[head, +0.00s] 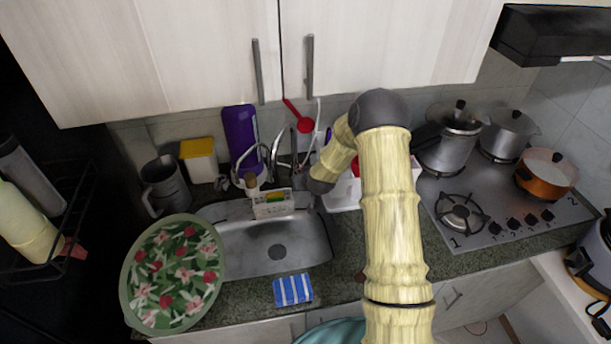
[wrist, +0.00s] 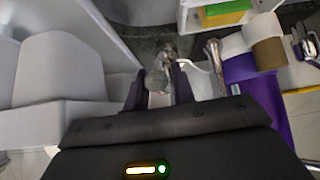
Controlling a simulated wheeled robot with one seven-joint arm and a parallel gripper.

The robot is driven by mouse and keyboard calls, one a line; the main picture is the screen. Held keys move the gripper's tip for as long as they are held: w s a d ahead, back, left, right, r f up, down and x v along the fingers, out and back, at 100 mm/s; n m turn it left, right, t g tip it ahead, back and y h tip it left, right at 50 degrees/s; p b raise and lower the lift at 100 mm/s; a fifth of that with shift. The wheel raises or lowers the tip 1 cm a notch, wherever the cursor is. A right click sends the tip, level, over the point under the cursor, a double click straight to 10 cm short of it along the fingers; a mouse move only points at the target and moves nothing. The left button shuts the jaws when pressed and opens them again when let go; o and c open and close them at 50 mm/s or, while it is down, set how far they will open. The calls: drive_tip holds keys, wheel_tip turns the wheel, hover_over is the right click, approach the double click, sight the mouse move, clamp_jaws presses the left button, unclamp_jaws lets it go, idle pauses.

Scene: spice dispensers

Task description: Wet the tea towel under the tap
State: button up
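The tea towel (head: 293,289), blue with white stripes, lies on the counter's front edge, just in front of the steel sink (head: 240,247). The tap (head: 295,148) rises behind the sink. My arm reaches over the counter right of the sink, and its dark lower end hides my fingertips in the head view. In the wrist view my gripper (wrist: 159,88) has its two fingers apart. A grey metallic piece (wrist: 157,78) shows between or just beyond them; I cannot tell whether they touch it. The towel is not in the wrist view.
A flowered green tray (head: 175,272) overlaps the sink's left side. A sponge caddy (head: 272,204), a purple bottle (head: 240,138) and a steel jug (head: 165,183) stand around the sink. The stove (head: 500,205) with pots is on the right. Cupboards (head: 400,45) hang above.

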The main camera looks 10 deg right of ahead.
drive_tip(key=shift+w+r, duration=0.25)
drive_tip(key=shift+r, duration=0.45)
drive_tip(key=o, duration=0.9)
drive_tip(key=p+v, duration=0.2)
drive_tip(key=v, duration=0.5)
drive_tip(key=shift+s, duration=0.15)
